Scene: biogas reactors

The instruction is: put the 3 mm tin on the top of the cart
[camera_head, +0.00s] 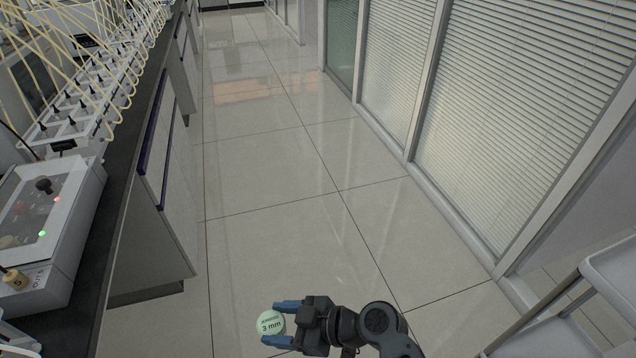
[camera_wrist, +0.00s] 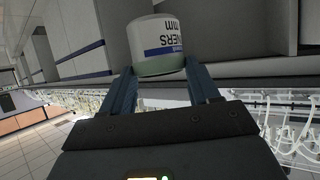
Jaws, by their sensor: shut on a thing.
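The 3 mm tin (camera_head: 270,323) has a pale green lid marked "3 mm" and is held at the bottom of the head view. It also shows in the wrist view (camera_wrist: 155,42) as a white tin with a blue band and dark lettering. My gripper (camera_head: 281,323) has its blue fingers shut on the sides of the tin, above the floor. The cart (camera_head: 614,279) is at the bottom right of the head view, apart from my gripper. Only part of its light grey top and frame shows; the rest is cut off by the picture edge.
A dark-topped lab bench (camera_head: 118,190) with reactors, tubing and a control box (camera_head: 48,230) runs along the left. A glass partition with blinds (camera_head: 510,110) lines the right. The tiled floor (camera_head: 280,180) between them is clear.

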